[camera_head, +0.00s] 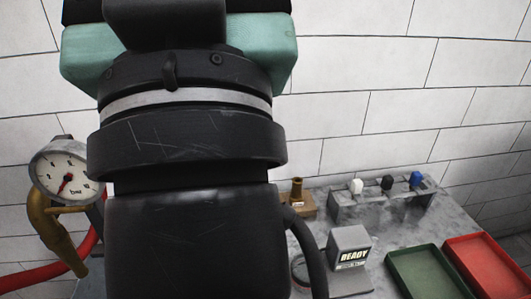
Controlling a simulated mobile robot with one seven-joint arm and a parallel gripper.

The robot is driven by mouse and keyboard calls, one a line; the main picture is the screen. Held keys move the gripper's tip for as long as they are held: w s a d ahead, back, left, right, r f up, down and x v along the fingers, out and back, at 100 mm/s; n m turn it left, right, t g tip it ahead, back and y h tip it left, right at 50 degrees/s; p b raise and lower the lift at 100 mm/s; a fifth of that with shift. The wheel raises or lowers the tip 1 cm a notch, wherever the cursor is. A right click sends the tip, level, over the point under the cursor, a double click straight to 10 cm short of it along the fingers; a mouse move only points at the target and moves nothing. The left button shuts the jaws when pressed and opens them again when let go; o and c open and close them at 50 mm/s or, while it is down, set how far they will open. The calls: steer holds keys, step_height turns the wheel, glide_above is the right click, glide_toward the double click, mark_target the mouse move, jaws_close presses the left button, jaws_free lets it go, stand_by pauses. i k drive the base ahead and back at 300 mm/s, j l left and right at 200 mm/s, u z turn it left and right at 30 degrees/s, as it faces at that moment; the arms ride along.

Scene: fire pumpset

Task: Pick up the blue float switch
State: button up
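A small blue piece (416,180), which looks like the blue float switch, stands upright at the right end of a grey rack (375,207). The rack is on a worn grey bench toward the back wall. A black piece (387,183) and a white piece (356,186) stand in the same rack to its left, apart from it. My gripper's fingers do not show in this view, so I cannot see where they are relative to the blue piece.
A large black and teal body blocks the left-centre view. A green tray (428,276) and a red tray (487,263) lie at front right. A grey "READY" box (349,248), brass fitting (297,191) and pressure gauge (66,177) are nearby. Bare bench (452,222) lies beside the rack.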

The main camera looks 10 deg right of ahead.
mark_target(414, 181)
steer(key=i+l+z, duration=0.3)
steer(key=i+l, duration=0.35)
steer(key=l, duration=0.35)
steer(key=i+l+z, duration=0.3)
steer(key=i+l, duration=0.45)
steer(key=l, duration=0.15)
